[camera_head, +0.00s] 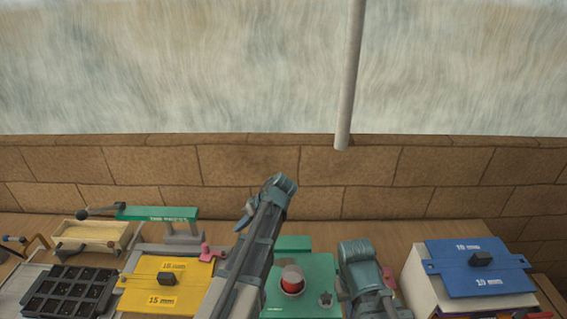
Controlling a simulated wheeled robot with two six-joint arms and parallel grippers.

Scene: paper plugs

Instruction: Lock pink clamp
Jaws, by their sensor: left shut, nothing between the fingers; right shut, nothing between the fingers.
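A small pink clamp (207,252) stands at the right edge of a yellow plate marked 15 mm. Another pink part (389,279) shows just right of my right arm, mostly hidden, and I cannot tell its state. My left gripper (241,225) is shut and empty, seen as a narrow teal tip beside my raised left arm, right of and above the pink clamp in the picture. My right gripper (342,291) is shut and empty, mostly hidden by its own teal arm links at the right of the green fixture. Neither gripper visibly touches a pink part.
The green fixture (315,268) carries a red-and-grey knob (292,280). The yellow plate (145,285) and a black compartment tray (68,291) lie to the left. A blue-topped box (480,268) stands right. A brick wall closes the back.

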